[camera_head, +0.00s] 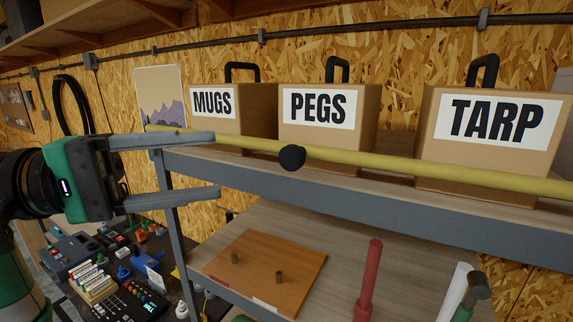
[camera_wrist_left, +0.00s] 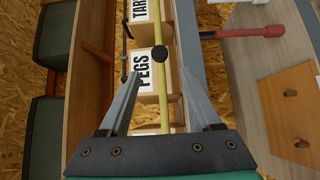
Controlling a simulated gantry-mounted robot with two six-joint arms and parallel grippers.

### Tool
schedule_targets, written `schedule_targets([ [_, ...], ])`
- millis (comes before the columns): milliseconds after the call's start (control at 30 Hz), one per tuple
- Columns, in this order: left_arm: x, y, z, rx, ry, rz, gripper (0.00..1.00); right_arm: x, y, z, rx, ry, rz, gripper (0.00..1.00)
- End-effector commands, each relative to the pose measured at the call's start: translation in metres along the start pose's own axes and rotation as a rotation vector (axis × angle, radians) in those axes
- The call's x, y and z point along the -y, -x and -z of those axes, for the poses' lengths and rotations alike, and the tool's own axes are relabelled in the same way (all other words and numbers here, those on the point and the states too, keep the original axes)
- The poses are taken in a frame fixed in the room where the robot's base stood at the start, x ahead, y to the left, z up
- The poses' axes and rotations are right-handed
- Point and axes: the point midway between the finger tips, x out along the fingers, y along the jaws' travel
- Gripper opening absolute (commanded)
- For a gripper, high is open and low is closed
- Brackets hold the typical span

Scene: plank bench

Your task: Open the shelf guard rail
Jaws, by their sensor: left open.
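The shelf guard rail is a long yellow bar (camera_head: 400,166) running across the front of the upper shelf, before the boxes. A round black knob (camera_head: 292,157) sits on it below the PEGS box. In the left wrist view the yellow bar (camera_wrist_left: 165,100) runs up the middle, with the black knob (camera_wrist_left: 159,54) ahead of the fingertips. My left gripper (camera_head: 216,164) is open at the rail's left part, fingers pointing right toward the knob. The wrist view shows its two fingers (camera_wrist_left: 171,84) on either side of the bar, empty. My right gripper is not in view.
Boxes marked MUGS (camera_head: 258,108), PEGS (camera_head: 362,110) and TARP (camera_head: 430,140) stand behind the rail. The grey shelf edge (camera_head: 380,202) lies just below it. A lower shelf holds a wooden board (camera_head: 262,270) and a red-handled tool (camera_head: 370,275). A cluttered bench is at lower left.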

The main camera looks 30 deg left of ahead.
Motion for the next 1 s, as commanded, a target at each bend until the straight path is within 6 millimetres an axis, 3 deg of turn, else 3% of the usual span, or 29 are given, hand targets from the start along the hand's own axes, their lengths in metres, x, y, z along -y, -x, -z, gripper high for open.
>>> schedule_targets([
  [167, -0.003, -0.026, -0.002, 0.008, 0.002, 0.0, 0.65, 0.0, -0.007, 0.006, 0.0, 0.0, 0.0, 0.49],
  [400, -0.004, -0.08, -0.003, 0.009, 0.004, 0.0, 0.65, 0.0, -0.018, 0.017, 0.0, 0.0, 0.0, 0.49],
  [533, -0.003, -0.102, -0.002, 0.006, 0.003, -0.001, 0.65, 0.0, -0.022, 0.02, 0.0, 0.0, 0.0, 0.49],
  [700, -0.001, -0.114, -0.002, 0.004, 0.002, 0.0, 0.65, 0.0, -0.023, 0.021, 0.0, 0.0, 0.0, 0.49],
  [933, 0.0, -0.114, -0.002, 0.004, 0.001, -0.001, 0.65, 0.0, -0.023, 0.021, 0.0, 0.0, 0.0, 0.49],
  [1000, -0.001, -0.114, -0.002, 0.004, 0.001, -0.001, 0.52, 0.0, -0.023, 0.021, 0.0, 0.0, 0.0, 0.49],
])
